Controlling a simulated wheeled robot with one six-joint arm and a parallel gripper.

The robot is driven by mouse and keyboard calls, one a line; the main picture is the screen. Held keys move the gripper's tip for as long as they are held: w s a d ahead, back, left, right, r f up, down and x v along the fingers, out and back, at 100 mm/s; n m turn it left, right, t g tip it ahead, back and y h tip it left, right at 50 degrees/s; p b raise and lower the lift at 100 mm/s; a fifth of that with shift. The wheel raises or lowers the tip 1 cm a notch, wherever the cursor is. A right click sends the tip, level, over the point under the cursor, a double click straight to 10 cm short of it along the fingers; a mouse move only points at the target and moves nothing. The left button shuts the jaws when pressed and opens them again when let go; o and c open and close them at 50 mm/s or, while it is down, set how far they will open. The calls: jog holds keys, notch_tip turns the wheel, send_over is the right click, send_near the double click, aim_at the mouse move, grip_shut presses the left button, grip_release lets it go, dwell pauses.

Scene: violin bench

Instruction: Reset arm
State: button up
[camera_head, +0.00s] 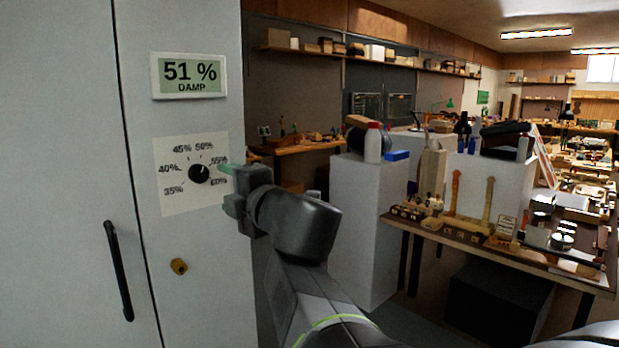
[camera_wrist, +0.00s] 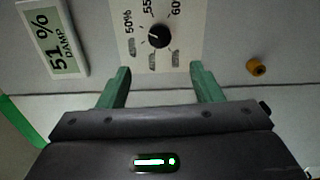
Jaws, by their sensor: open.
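My gripper (camera_head: 229,181) is in front of the grey cabinet, just right of the black dial. In the wrist view my gripper (camera_wrist: 160,82) shows two green fingers spread apart with nothing between them. The black dial (camera_head: 199,174) sits on a white panel (camera_head: 172,207) marked from 35% to 60%. The dial also shows in the wrist view (camera_wrist: 159,37), beyond the fingertips and apart from them. A display (camera_head: 189,75) above the panel reads 51 % DAMP. The arm reaches up from the bottom of the head view.
The cabinet (camera_head: 65,150) has a black handle (camera_head: 118,270) and a brass lock (camera_head: 179,266) below the dial panel. To the right stand a white pedestal (camera_head: 361,230) with bottles on top and a workbench (camera_head: 530,262) crowded with tools and wooden parts.

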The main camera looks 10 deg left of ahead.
aim_at(199, 175)
jog(key=shift+s+d, duration=0.25)
jog(key=b+x, duration=0.2)
jog(key=x, duration=1.1)
jog(key=shift+w+a+b, duration=0.25)
jog(key=shift+w+b, duration=0.05)
